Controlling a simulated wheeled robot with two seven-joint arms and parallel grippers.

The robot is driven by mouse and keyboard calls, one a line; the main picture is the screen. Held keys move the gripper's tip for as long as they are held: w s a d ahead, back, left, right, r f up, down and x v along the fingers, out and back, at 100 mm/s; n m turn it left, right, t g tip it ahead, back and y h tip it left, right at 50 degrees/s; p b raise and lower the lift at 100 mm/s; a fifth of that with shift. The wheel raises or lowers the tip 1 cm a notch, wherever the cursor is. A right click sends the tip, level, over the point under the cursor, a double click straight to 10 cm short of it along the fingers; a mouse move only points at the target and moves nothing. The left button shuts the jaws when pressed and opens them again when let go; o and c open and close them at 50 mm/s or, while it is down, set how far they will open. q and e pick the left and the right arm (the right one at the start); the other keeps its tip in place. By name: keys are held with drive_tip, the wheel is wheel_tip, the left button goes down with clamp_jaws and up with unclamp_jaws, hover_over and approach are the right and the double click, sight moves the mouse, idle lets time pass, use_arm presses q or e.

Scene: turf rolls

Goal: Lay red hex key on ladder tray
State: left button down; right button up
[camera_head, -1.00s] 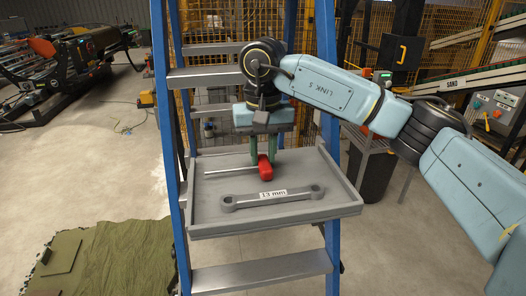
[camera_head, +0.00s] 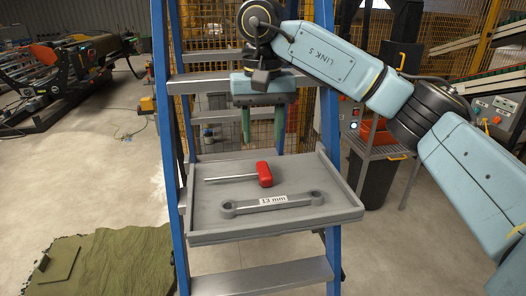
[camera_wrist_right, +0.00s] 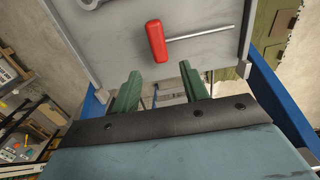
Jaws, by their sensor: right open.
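The red hex key (camera_head: 264,174) lies flat on the grey ladder tray (camera_head: 208,222), its grey shaft pointing left in the head view. In the right wrist view the red handle (camera_wrist_right: 156,41) and shaft rest on the tray surface (camera_wrist_right: 190,15). My right gripper (camera_head: 264,140) is open and empty above the back part of the tray, its green fingers apart and clear of the hex key. In the right wrist view its fingertips (camera_wrist_right: 162,82) show below the hex key. My left gripper is not in view.
A grey 13 mm wrench (camera_head: 272,201) lies on the tray in front of the hex key. Blue ladder rails (camera_head: 167,130) stand on both sides of the tray.

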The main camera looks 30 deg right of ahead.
wheel_tip(320, 180, up, 5)
drive_tip(key=shift+r+p, duration=0.1)
drive_tip(key=shift+p, duration=0.2)
